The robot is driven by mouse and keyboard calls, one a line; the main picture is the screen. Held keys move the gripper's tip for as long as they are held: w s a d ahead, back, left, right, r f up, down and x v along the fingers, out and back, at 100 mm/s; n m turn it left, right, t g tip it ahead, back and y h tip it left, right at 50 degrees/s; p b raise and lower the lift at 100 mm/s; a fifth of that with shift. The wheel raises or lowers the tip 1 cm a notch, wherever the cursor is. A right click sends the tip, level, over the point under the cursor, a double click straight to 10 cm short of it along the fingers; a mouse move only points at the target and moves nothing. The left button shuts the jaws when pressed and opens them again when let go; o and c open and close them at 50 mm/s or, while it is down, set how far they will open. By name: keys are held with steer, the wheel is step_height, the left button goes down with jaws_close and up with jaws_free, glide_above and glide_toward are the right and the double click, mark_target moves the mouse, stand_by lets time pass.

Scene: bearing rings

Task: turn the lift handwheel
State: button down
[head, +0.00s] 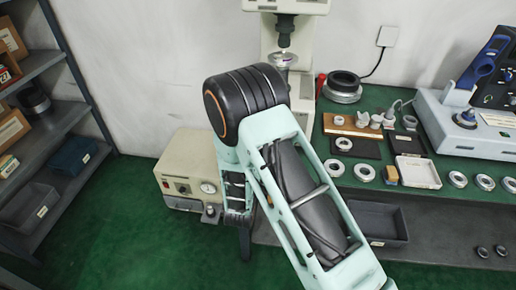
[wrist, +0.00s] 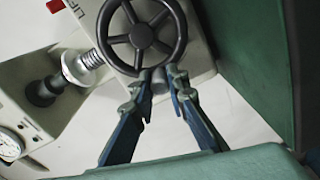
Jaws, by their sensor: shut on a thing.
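The lift handwheel (wrist: 141,36) is a dark, spoked wheel on the side of a pale machine body, at the top of the wrist view. My gripper (wrist: 160,76) has its blue fingers at the wheel's lower rim, shut on it with a grey piece showing between the fingertips. I cannot tell exactly which part of the rim is clasped. In the head view my arm hides the gripper and the wheel. The upper part of the pale machine (head: 307,45) shows behind my arm there.
A beige box with a gauge (head: 180,178) stands left of my arm. A grey shelf (head: 48,140) is at the far left. The green bench at right holds several rings, a white tray (head: 417,172) and a blue-and-white instrument (head: 462,125). Green floor is clear at lower left.

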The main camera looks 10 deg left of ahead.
steer(key=shift+r+m+b, duration=0.2)
steer(key=shift+m+b, duration=0.25)
steer(key=shift+m, duration=0.05)
steer(key=c, duration=1.9)
jaws_free()
steer(key=shift+d, duration=0.1)
steer(key=s, duration=1.2)
steer(key=shift+a+r, duration=0.2)
steer(key=shift+r, duration=0.05)
